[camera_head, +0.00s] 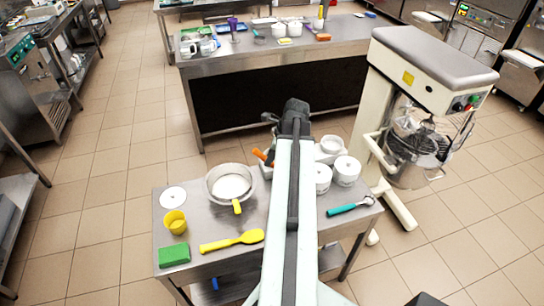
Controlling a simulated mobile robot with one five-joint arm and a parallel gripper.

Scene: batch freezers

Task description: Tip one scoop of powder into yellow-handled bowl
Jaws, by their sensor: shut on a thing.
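The yellow-handled bowl (211,191) is a round steel bowl on the steel table, left of my arm. Its yellow handle (237,207) points towards the front, and its inside looks pale. An orange handle (262,156) sticks out just left of my arm, by a pale container (266,172) that my arm partly covers. My arm reaches forward over the table, and its dark far end stands beyond the table's back edge. My gripper's jaws are hidden behind the arm, so I cannot see what they hold. No scoop head or loose powder is clearly visible.
The table (215,262) also holds a white disc (173,197), a yellow cup (175,222), a green block (174,255), a yellow spatula (232,241), white tubs (346,170) and a teal-handled tool (348,207). A mixer (425,70) stands right. A long counter (250,52) stands behind.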

